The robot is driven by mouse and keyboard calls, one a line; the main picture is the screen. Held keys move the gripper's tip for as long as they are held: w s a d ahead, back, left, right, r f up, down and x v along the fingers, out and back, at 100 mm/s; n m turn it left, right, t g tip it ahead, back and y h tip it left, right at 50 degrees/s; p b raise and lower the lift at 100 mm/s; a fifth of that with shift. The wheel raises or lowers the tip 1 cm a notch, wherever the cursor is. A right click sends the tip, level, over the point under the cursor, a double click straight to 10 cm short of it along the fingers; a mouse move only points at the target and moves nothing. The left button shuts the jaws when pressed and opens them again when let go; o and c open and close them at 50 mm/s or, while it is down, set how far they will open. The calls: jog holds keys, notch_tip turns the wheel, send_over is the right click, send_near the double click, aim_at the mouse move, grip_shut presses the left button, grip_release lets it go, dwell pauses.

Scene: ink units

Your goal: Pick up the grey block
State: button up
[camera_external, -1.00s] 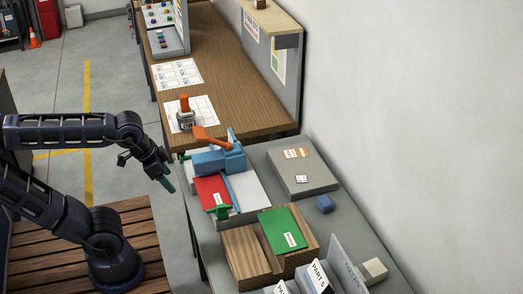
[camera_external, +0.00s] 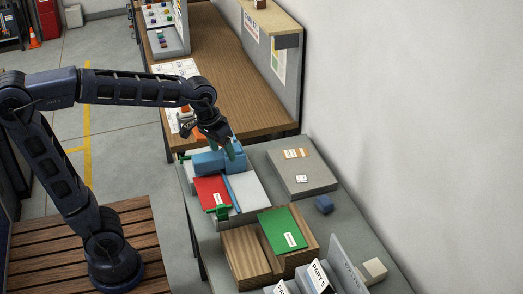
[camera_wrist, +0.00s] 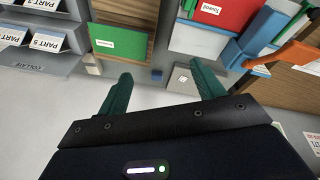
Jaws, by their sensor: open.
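A small pale grey block (camera_external: 374,269) lies on the grey bench at the lower right of the external view, by the upright dividers. It also shows small in the wrist view (camera_wrist: 93,66), left of the left finger. My gripper (camera_external: 232,149) is above the blue clamp-like device at the far end of the bench, well apart from the block. In the wrist view my gripper (camera_wrist: 160,70) has its two green fingers spread, with nothing between them.
A blue block (camera_external: 324,204) lies beside a large grey slab with labels (camera_external: 318,179). A wooden holder (camera_external: 240,250) bears a green card (camera_external: 283,232). A red card (camera_external: 208,188) lies near the blue device (camera_external: 208,162). The wall closes the right side.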

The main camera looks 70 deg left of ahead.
jog(key=w+a+f+n, duration=0.2)
jog(key=w+a, duration=0.1)
jog(key=w, duration=0.7)
jog(key=n+g+h, duration=0.1)
jog(key=n+g, duration=0.2)
jog(key=n, duration=0.5)
send_over(299, 177)
jog(key=a, duration=0.1)
notch_tip(299, 177, down, 24)
jog(key=shift+w+a+f+n, duration=0.15)
jog(key=shift+w+f+n, duration=0.15)
jog(key=shift+f, duration=0.3)
jog(key=f, duration=0.7)
jog(key=d+f, duration=0.1)
jog(key=f, duration=0.2)
jog(key=shift+s+d+f, duration=0.1)
jog(key=shift+s+f, duration=0.1)
jog(key=shift+s, duration=0.05)
jog(key=c, duration=1.1)
